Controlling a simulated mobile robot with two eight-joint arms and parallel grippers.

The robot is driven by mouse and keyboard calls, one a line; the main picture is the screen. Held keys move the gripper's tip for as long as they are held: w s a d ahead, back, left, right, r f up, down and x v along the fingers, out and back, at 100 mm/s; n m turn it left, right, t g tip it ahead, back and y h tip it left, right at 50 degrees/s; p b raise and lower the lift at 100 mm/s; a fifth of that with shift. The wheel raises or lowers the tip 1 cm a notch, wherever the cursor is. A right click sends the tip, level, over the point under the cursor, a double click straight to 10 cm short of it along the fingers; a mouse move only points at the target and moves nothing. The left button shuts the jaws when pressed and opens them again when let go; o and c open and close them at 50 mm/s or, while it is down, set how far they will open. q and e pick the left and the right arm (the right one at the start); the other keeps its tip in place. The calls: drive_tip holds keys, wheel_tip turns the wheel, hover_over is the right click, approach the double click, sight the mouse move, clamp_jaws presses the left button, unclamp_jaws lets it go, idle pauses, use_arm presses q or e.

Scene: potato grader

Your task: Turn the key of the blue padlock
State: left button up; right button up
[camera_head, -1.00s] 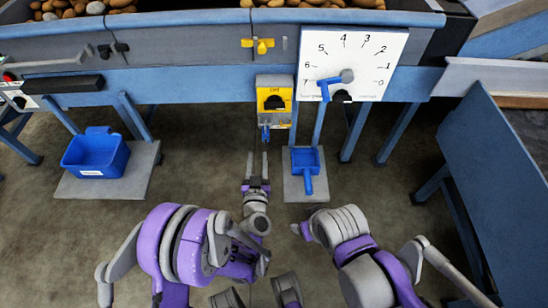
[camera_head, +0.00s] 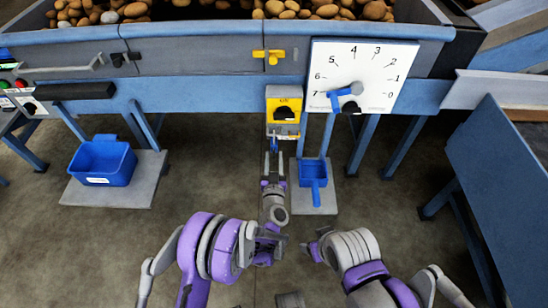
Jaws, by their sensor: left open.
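The blue padlock (camera_head: 274,145) hangs small under the yellow switch box (camera_head: 284,104) on the front of the grader. Its key is too small to make out. My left gripper (camera_head: 273,162) points up at the padlock from below, open, with its fingertips close to or around the padlock's lower part; I cannot tell whether they touch it. My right gripper (camera_head: 314,244) is low in the picture, to the right of my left arm, away from the padlock. Its finger opening does not show clearly.
A white dial board (camera_head: 362,75) with a blue pointer is right of the switch box. A blue scoop (camera_head: 313,172) lies on a grey slab to the right of my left gripper. A blue bin (camera_head: 103,162) stands on another slab at left. Blue legs flank the space.

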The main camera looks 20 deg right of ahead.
use_arm(q)
drive_tip(key=shift+w, duration=0.25)
clamp_jaws()
